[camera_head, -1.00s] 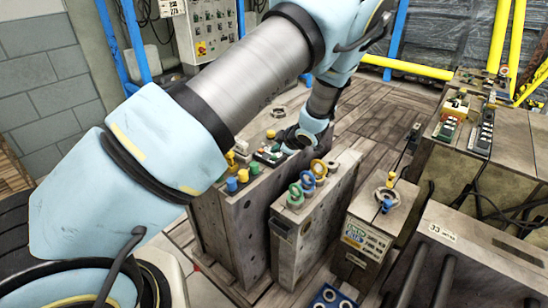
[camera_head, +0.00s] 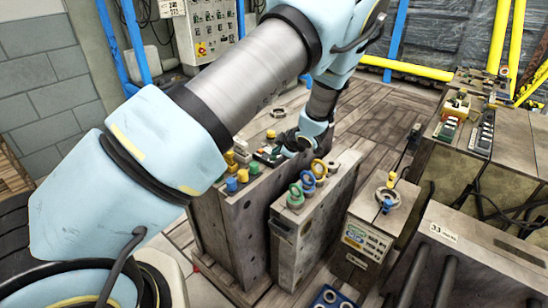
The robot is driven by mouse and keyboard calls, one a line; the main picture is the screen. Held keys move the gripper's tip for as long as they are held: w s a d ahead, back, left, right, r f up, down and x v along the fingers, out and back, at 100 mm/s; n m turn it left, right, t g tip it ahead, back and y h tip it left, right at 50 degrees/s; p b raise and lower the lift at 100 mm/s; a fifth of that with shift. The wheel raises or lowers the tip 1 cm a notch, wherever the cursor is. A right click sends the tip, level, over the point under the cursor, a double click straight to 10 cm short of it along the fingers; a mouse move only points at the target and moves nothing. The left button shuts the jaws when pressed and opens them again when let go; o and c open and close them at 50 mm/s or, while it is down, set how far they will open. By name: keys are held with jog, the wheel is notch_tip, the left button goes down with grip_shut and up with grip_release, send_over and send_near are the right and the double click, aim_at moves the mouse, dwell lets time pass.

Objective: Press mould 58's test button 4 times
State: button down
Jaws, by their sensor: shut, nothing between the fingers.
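A tall grey mould (camera_head: 233,228) stands in the middle of the view, with yellow, blue and white fittings and a small dark green panel (camera_head: 268,155) on its top. No number 58 is readable on it, so I cannot tell whether it is mould 58. My gripper (camera_head: 288,150) is at the end of my pale blue wrist, low over the top of this mould beside the panel. It is shut and empty. The fingertips are small and partly hidden, and I cannot make out the test button or whether they touch it.
A narrower mould (camera_head: 290,240) with green, blue and orange rings stands in front. A low box (camera_head: 365,232) with a ring and a label is right of it. A mould labelled 33 (camera_head: 443,232) and a bench with switch units (camera_head: 450,130) stand at right. Wooden floor (camera_head: 375,120) is clear behind.

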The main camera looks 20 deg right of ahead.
jog(key=shift+f, duration=0.15)
dwell(0.5)
jog(key=shift+r+p, duration=0.75)
jog(key=shift+r, duration=0.1)
notch_tip(320, 180, up, 5)
jog(key=p, duration=0.4)
jog(key=shift+s, duration=0.1)
dwell(2.3)
